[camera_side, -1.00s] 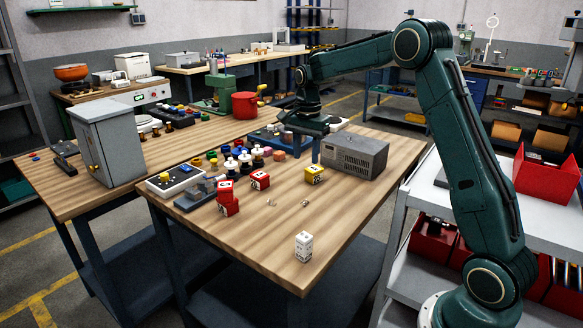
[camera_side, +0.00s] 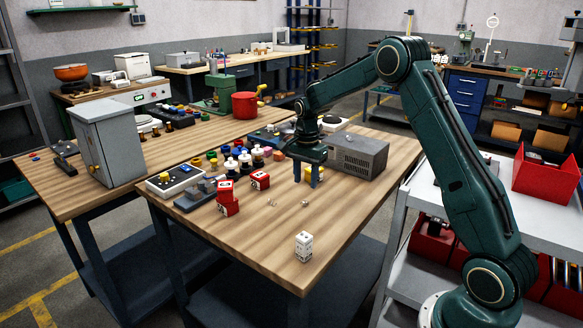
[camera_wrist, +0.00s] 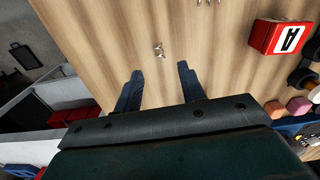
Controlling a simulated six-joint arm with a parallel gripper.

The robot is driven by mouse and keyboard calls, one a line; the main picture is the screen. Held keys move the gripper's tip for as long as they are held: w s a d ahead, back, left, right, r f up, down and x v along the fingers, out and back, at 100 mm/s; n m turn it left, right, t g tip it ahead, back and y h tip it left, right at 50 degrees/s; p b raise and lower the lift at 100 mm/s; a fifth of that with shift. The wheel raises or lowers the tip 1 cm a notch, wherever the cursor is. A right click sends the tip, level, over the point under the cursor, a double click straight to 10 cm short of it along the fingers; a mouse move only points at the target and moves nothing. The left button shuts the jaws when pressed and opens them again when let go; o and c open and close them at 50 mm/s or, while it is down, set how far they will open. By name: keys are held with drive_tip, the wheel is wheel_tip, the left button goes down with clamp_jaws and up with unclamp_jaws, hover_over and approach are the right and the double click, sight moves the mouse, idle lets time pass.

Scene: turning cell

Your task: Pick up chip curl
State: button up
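Two small silvery chip curls lie on the wooden tabletop in the side view, one on the left (camera_side: 272,202) and one on the right (camera_side: 305,203). In the wrist view one curl (camera_wrist: 159,50) lies just beyond my fingertips, roughly in line with the gap between them. More silvery bits (camera_wrist: 208,2) are cut off at the top edge there. My gripper (camera_side: 305,183) points down above the table, a little behind the right curl. The two fingers also show in the wrist view (camera_wrist: 160,70), spread apart with only bare wood between them.
A yellow block (camera_side: 320,172) is partly hidden behind my gripper. A grey vented box (camera_side: 360,155) stands to the right. Red lettered blocks (camera_side: 228,198) are on the left, with another (camera_side: 260,180) nearby. A white block (camera_side: 304,246) stands near the front. The table front is mostly clear.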

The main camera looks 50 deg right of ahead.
sight(306, 200)
drive_tip(key=shift+f, duration=0.75)
drive_tip(key=shift+d+f, duration=0.1)
drive_tip(key=shift+f, duration=2.45)
clamp_jaws()
